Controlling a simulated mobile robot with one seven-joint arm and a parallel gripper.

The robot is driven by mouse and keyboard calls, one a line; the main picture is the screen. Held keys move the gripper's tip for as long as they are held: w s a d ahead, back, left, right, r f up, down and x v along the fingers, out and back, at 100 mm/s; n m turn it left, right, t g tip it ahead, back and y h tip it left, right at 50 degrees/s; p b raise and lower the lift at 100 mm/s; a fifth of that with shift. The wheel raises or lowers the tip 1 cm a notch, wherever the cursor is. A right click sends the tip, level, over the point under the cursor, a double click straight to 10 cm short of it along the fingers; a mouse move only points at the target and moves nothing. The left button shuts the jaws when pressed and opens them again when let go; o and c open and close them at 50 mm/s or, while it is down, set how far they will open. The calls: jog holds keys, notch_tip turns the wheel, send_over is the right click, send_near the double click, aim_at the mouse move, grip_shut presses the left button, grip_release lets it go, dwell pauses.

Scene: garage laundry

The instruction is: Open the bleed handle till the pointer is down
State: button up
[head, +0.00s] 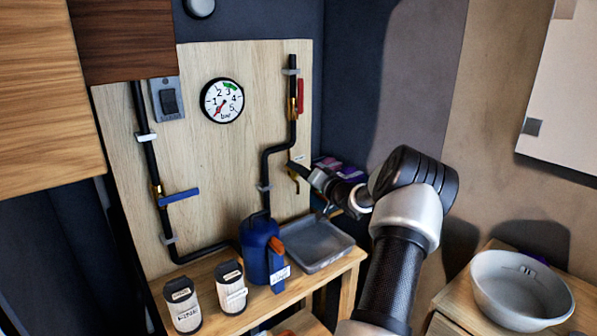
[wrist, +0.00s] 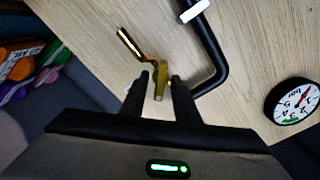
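A small brass fitting (head: 293,180) is low on the right-hand black pipe, partly hidden by my gripper (head: 316,178). I take this to be the bleed valve; its tag is too small to read. In the wrist view its brass end (wrist: 160,80) stands between my two dark fingertips (wrist: 163,80), with gaps on both sides. My gripper is open around it. A bent brass piece (wrist: 130,44) extends beyond.
A red lever (head: 300,96) is higher on the right pipe, and a blue lever (head: 179,197) is on the left pipe. A basin (head: 520,288) is at right.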

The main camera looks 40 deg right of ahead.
jog(key=shift+c, duration=0.3)
grip_shut()
jog(key=shift+f+n, duration=0.1)
jog(key=shift+n, duration=0.2)
jog(key=n+b, duration=0.2)
jog(key=n, duration=0.2)
jog(key=shift+a, duration=0.2)
jog(key=shift+n+b, duration=0.8)
jog(key=shift+n, duration=0.6)
jog(key=shift+o, duration=0.3)
grip_release()
